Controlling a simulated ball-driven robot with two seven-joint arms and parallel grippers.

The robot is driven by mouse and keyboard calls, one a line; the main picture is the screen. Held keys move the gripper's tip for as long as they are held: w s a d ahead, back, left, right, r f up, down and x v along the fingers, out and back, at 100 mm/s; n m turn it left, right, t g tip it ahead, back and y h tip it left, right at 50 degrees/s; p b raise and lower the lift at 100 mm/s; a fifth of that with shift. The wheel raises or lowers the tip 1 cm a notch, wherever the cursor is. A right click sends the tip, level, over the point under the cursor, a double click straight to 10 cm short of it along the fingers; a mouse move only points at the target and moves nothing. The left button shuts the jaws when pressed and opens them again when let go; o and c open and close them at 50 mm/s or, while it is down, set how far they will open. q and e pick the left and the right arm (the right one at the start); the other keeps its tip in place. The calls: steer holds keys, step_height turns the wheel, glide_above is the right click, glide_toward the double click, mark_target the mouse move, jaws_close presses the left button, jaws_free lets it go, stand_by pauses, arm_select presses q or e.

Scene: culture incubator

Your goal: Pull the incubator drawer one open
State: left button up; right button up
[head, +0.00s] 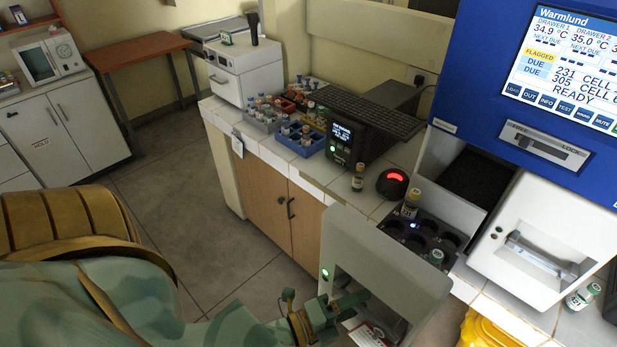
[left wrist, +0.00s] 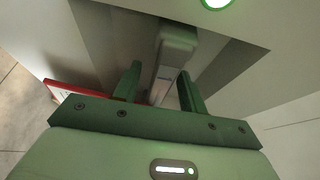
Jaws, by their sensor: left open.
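The blue and white incubator (head: 470,70) stands at the right with a lit screen. Its left drawer, drawer one (head: 400,262), stands pulled out, and its dark bay shows behind it. Its well tray (head: 447,238) shows, with two capped vials (head: 411,204) (head: 436,258) in it. A green light glows on the drawer front. My left gripper (head: 345,306) is at the recess in that front. In the left wrist view, its open fingers (left wrist: 158,88) stand either side of the grey handle (left wrist: 170,60), with gaps visible; contact cannot be told. My right gripper is not in view.
The other drawer (head: 545,240), with a bar handle, is at the right. A vial (head: 358,178) and a red-lit device (head: 392,184) stand on the counter beside drawer one. Another vial (head: 582,296) is at the right. A yellow bin (head: 488,332) is below. Open floor lies left.

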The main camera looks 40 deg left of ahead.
arm_select(q)
steer(key=b+v, duration=0.2)
steer(key=v, duration=1.4)
steer(key=shift+s, duration=0.15)
